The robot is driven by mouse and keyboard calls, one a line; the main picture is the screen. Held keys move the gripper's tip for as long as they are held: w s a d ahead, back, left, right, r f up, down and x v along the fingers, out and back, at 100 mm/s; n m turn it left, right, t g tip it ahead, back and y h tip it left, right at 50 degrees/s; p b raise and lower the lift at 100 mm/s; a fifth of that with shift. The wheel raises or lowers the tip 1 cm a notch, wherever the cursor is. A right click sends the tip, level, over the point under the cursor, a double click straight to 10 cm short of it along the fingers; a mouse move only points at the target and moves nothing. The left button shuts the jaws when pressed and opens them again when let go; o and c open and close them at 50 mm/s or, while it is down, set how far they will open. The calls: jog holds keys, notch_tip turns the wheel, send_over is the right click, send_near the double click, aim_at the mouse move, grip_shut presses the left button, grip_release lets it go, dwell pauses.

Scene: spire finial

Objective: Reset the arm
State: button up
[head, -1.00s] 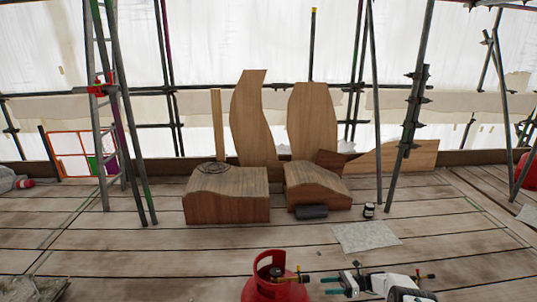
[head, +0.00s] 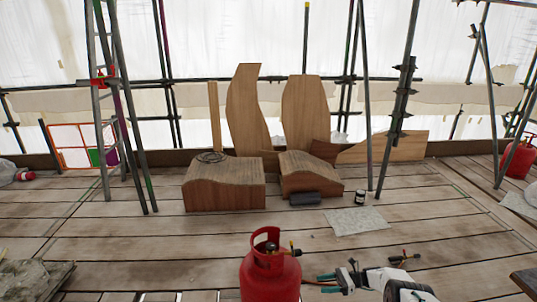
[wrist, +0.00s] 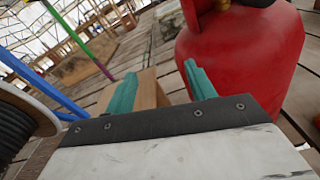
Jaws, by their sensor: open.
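My gripper (head: 326,283) is low in the head view, just right of the red gas cylinder (head: 270,270). Its teal fingers are apart and hold nothing that I can make out. In the wrist view the gripper (wrist: 160,88) shows both teal fingers spread. The cylinder (wrist: 245,50) fills the upper right there, close beside the right finger. A light brown wooden piece (wrist: 152,88) shows between the fingers; its distance is unclear. My white arm extends to the lower right in the head view.
Carved wooden blocks (head: 222,185) and tall shaped boards (head: 246,105) stand at the back. Scaffold poles (head: 400,120) rise left and right. A paper sheet (head: 357,220), a dark roll (head: 305,198) and a small jar (head: 360,197) lie on open planks. A dark reel (wrist: 18,125) is left in the wrist view.

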jog(key=s+a+f+g+h, duration=0.1)
jog(key=s+f, duration=0.3)
jog(key=s+d+r+n+g+h, duration=0.1)
jog(key=s+r+n+h, duration=0.25)
jog(key=r, duration=1.05)
jog(key=s+d+r+n+g+h, duration=0.1)
jog(key=s+r+n+g+h, duration=0.3)
jog(key=r, duration=1)
jog(key=d+r+n+t+h, duration=0.1)
jog(key=d+r+n+h, duration=0.15)
jog(key=r+n, duration=0.75)
jog(key=s+r+n+t+h, duration=0.1)
jog(key=s+r+t+h, duration=0.2)
jog(key=s+r, duration=1.1)
jog(key=s+r+n+t+h, duration=0.1)
jog(key=s+r+t+h, duration=0.2)
jog(key=s+r, duration=1.1)
jog(key=shift+s+a+t, duration=0.35)
jog(key=shift+s+t, duration=0.45)
jog(key=shift+s, duration=2.15)
